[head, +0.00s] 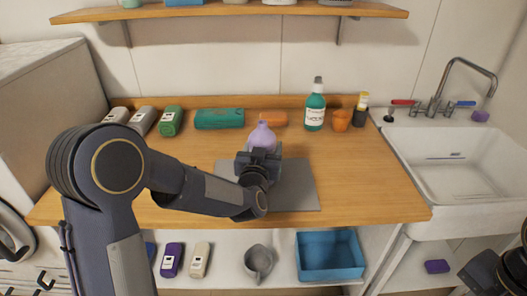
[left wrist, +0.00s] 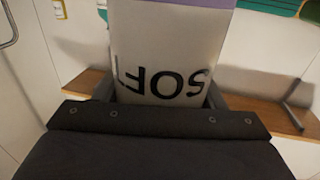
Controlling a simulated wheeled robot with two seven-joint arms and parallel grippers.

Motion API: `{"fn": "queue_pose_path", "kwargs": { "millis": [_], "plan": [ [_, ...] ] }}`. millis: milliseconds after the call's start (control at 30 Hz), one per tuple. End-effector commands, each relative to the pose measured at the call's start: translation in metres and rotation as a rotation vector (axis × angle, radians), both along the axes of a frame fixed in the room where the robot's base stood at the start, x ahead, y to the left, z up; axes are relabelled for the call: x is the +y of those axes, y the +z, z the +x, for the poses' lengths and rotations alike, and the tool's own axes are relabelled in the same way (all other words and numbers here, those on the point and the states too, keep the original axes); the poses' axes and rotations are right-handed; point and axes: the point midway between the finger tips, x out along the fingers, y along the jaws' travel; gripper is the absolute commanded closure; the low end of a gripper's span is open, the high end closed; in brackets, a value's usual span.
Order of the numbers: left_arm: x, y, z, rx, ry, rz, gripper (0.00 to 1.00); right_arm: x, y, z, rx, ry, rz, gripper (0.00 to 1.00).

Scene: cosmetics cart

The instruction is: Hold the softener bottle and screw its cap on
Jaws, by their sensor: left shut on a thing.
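The softener bottle (head: 262,137) is light purple and upright, with a narrow neck, above the grey mat (head: 298,193) on the wooden counter. My left gripper (head: 258,158) is shut on its body and hides the lower part, so I cannot tell whether it touches the mat. In the left wrist view the bottle's white label (left wrist: 170,55) fills the space between the fingers, its letters inverted. I cannot make out a separate cap on the neck. A dark part of my right arm (head: 497,272) shows at the lower right corner; its fingers are unclear.
Behind the bottle are an orange item (head: 273,119), a green bottle (head: 315,108), an orange cup (head: 341,120) and a teal roll (head: 219,118). Several bottles lie at the back left. A sink (head: 410,150) is at right, with a small purple block (head: 480,116). The counter's right front is clear.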

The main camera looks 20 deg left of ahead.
Motion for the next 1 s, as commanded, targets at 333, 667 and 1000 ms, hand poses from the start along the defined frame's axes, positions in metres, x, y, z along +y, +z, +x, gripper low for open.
{"fn": "queue_pose_path", "kwargs": {
  "millis": [333,667,1000],
  "plan": [
    [-0.022,0.064,-0.024,-0.007,-0.006,-0.004,0.59,0.000,0.008,0.000,0.000,0.000,0.000,0.94],
    [-0.070,0.110,-0.081,-0.003,-0.007,-0.003,0.59,0.000,0.015,0.000,0.000,0.000,0.000,0.94],
    [-0.091,0.123,-0.106,-0.002,-0.001,-0.001,0.59,0.000,0.017,0.000,0.000,0.000,0.000,0.94]
  ]
}}
